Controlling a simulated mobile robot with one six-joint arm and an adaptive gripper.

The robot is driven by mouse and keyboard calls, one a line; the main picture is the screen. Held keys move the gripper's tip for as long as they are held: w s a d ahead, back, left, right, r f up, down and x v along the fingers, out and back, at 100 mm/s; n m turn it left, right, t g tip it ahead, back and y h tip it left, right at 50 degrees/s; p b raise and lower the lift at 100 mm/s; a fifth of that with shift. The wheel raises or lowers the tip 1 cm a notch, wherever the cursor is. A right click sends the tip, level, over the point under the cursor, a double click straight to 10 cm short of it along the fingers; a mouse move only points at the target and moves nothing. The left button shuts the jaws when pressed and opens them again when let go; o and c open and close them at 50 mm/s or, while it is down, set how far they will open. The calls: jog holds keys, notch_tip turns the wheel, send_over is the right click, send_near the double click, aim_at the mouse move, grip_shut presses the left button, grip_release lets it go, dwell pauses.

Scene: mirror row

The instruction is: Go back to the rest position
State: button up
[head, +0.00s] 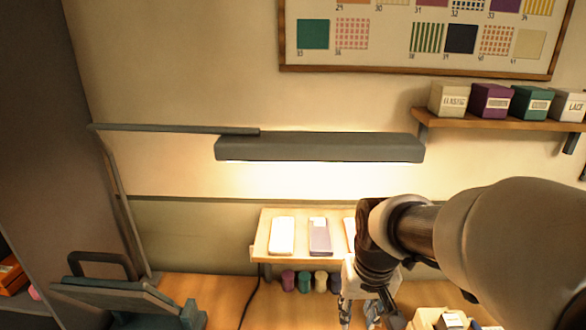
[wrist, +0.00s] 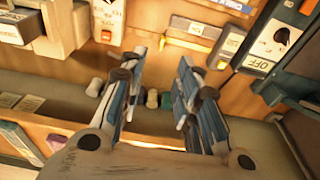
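My gripper (head: 360,312) hangs low at the bottom of the head view, right of centre, at the end of my arm. It is in front of a small raised wooden shelf (head: 263,240) and partly hides that shelf's right side. In the wrist view the two fingers of my gripper (wrist: 163,72) stand apart with nothing held between them. Small spools show in the background beyond the gap.
A white block (head: 282,236) and a purple block (head: 320,237) lie on the raised shelf, with several spools (head: 304,281) below. A lamp bar (head: 320,148) hangs above. A dark press-like device (head: 130,298) stands left. An OFF panel (wrist: 279,42) shows in the wrist view.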

jog(key=s+r+t, duration=0.1)
jog(key=s+r, duration=0.2)
jog(key=s, duration=0.5)
jog(key=s+d+r+t, duration=0.1)
jog(key=s+r, duration=0.2)
jog(key=s, duration=0.6)
jog(key=shift+d+t, duration=0.25)
jog(key=shift+t, duration=0.05)
